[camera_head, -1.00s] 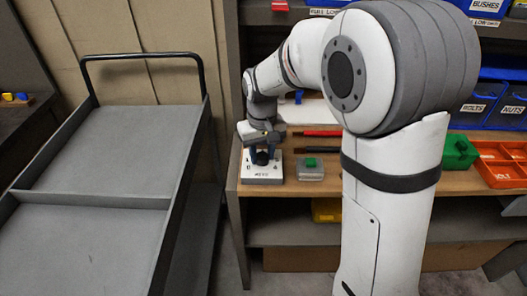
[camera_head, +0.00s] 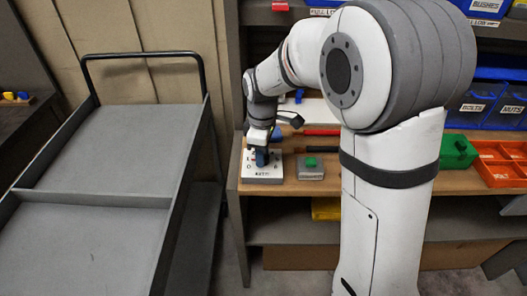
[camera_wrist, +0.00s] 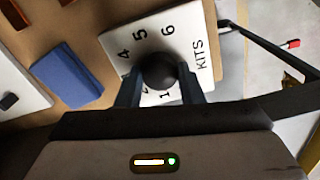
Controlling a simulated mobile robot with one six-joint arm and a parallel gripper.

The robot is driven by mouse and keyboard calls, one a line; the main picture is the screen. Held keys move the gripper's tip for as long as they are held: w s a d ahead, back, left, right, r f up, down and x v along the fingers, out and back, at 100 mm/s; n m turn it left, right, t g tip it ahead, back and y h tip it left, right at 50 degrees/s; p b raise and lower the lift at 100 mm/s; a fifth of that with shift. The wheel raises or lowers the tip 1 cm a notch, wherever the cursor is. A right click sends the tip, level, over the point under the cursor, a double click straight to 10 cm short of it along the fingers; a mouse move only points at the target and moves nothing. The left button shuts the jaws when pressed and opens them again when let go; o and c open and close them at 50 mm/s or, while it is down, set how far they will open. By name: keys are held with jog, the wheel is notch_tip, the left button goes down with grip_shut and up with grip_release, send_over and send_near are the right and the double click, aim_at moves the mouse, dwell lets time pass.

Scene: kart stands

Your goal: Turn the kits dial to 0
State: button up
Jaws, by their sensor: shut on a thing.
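The kits dial is a black round knob (camera_wrist: 158,72) on a white plate (camera_wrist: 190,35) with printed digits and the word KITS. In the wrist view 4, 5 and 6 show on the plate, and other digits are partly hidden by my fingers. The plate also shows in the head view (camera_head: 263,177), on the left end of the wooden bench. My gripper (camera_wrist: 160,95) is shut on the knob, one finger on each side. I cannot tell which digit the knob points to. In the head view my gripper (camera_head: 262,158) reaches down onto the plate.
A grey box with a green button (camera_head: 310,166) stands just right of the plate. A blue block (camera_wrist: 67,75) lies near it in the wrist view. Orange trays (camera_head: 500,165) and a green bin (camera_head: 458,151) are farther right. A grey cart (camera_head: 100,200) stands to the left.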

jog(key=n, duration=0.7)
dwell(0.6)
jog(key=o, duration=1)
notch_tip(320, 180, up, 8)
jog(key=shift+f, duration=0.1)
